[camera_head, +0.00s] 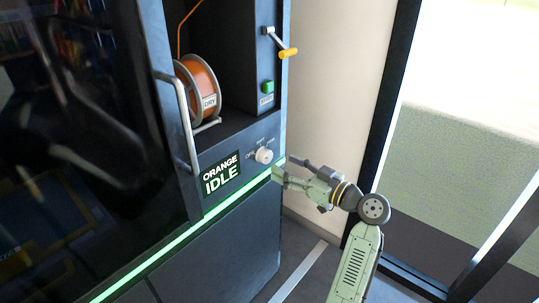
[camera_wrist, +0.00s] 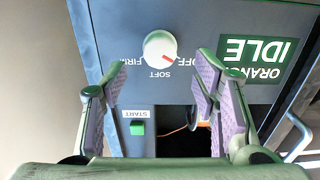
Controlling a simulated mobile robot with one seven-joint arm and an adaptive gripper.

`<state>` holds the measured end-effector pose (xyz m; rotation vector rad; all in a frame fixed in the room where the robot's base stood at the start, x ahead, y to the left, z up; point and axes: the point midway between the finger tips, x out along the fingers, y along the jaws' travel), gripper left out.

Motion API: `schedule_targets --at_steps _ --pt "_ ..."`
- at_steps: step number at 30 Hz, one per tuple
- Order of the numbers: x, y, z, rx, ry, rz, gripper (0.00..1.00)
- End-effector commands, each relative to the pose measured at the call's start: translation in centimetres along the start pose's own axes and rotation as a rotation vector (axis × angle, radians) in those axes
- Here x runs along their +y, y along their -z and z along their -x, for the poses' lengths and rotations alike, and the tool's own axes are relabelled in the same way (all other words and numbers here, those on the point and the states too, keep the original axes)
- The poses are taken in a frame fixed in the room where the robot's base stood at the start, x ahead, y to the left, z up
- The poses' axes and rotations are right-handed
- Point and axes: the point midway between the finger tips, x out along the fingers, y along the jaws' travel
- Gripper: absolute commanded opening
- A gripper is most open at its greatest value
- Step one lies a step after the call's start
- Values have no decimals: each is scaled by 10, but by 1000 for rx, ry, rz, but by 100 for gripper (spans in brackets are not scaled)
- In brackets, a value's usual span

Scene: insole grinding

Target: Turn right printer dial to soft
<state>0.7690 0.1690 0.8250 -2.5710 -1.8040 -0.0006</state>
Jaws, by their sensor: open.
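The white round dial (camera_head: 264,155) is on the dark printer's front panel, right of the ORANGE IDLE display (camera_head: 222,174). In the wrist view, the dial (camera_wrist: 160,50) appears with the panel upside down, FIRM to its left, SOFT below and OFF to its right. A red mark on the dial points to the lower right, toward the side between SOFT and OFF. My gripper (camera_head: 282,169) is open and empty, just right of the dial in the head view. In the wrist view, the fingers of my gripper (camera_wrist: 161,78) are spread wide, apart from the dial.
An orange spool (camera_head: 199,88) sits in the bay above the panel. A green START button (camera_head: 267,87) and a yellow-handled crank (camera_head: 287,53) are above the dial. A metal door handle (camera_head: 180,115) is on the left. Open floor (camera_head: 300,262) lies right of the printer.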

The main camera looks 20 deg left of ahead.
Motion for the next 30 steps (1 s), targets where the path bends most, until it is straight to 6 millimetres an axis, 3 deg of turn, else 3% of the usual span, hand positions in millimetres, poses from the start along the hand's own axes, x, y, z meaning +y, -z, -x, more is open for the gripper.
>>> schedule_targets --at_steps 6,12,22,30 --pt "-1 3 -40 -1 2 -1 54" --pt "0 1 -59 0 0 0 54" --pt "0 0 -62 0 -1 1 54" --pt "0 0 -62 0 -1 0 36"
